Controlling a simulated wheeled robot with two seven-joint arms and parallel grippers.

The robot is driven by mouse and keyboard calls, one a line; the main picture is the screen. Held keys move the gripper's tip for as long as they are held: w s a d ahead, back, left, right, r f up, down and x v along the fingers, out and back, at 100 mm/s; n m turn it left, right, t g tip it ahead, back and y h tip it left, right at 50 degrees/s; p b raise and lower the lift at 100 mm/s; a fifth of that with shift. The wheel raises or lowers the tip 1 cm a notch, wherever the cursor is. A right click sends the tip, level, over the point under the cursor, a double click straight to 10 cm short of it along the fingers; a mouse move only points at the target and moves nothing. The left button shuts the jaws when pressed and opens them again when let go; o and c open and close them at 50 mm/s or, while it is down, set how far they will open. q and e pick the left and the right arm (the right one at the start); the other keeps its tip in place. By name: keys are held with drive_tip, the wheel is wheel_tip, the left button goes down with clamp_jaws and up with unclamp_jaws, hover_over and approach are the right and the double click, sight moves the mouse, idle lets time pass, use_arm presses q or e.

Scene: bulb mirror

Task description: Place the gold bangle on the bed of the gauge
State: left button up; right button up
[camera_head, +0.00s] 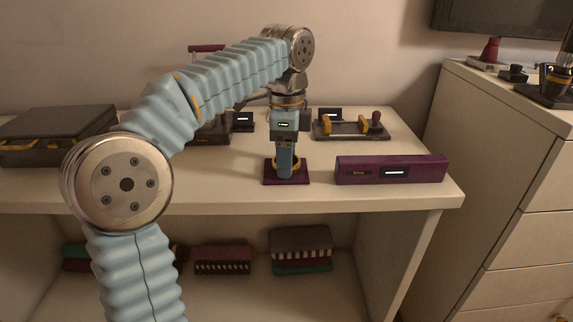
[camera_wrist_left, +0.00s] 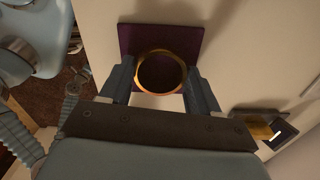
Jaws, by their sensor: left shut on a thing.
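The gold bangle (camera_wrist_left: 161,92) is between the two fingers of my left gripper (camera_wrist_left: 160,88), which is shut on it. In the head view the left gripper (camera_head: 285,170) points straight down over a small purple pad (camera_head: 271,181), with gold of the bangle (camera_head: 298,163) showing beside the fingers. The purple pad (camera_wrist_left: 128,38) lies under the bangle; I cannot tell whether they touch. A black-based device with gold blocks and a purple knob (camera_head: 376,119) stands behind to the right and looks like the gauge, though this is not certain. My right gripper is not in view.
A long purple box with a lit display (camera_head: 415,170) stands right of the pad at the table's front. A dark case (camera_head: 58,130) is at the left. Another dark device with a small screen (camera_head: 243,121) is behind my arm. Bare tabletop (camera_head: 225,185) lies left of the pad.

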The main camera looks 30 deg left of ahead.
use_arm(q)
drive_tip(key=shift+c, duration=1)
drive_tip(key=shift+r, duration=0.15)
